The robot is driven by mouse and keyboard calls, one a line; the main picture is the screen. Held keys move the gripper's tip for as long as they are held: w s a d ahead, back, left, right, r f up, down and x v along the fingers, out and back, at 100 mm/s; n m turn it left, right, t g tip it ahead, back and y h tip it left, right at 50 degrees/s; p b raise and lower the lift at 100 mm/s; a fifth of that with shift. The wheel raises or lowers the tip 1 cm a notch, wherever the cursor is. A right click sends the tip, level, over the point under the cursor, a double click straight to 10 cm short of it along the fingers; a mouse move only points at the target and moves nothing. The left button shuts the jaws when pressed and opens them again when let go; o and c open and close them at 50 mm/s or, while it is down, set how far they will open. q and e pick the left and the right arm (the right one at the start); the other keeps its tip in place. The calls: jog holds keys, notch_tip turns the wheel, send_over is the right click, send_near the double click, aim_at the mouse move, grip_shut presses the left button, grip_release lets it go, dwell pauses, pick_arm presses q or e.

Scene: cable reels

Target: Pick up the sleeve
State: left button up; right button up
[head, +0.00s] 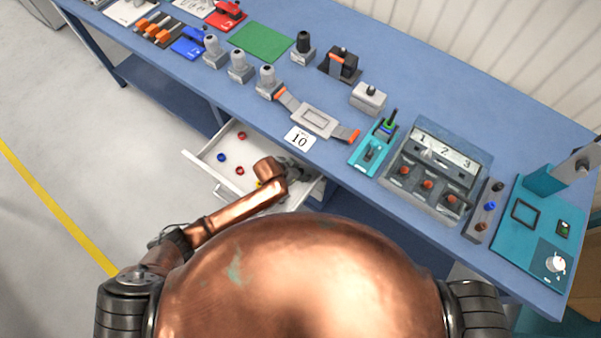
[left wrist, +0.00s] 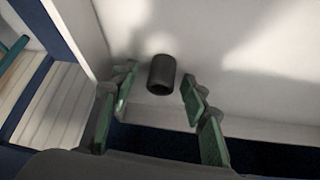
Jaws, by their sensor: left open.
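A dark grey hollow sleeve (left wrist: 161,74) lies on the white floor of the open drawer (head: 202,160), its round open end turned towards the left wrist camera. My left gripper (head: 296,171) reaches down into the drawer. In the left wrist view its green-padded fingers (left wrist: 160,80) are spread to either side of the sleeve, with a gap on both sides and nothing held. In the head view I cannot make out the sleeve; my arm and gripper cover that part of the drawer. My right gripper is not in view.
Small red rings (head: 240,171) and a blue ring (head: 221,157) lie in the drawer's left part. Drawer walls stand close to the gripper. The blue bench (head: 225,95) above carries several devices, including a buckle-like strap piece (head: 315,121) by a "10" card (head: 299,138).

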pick_arm(q)
jog(key=c, duration=0.9)
jog(key=shift+r, duration=0.1)
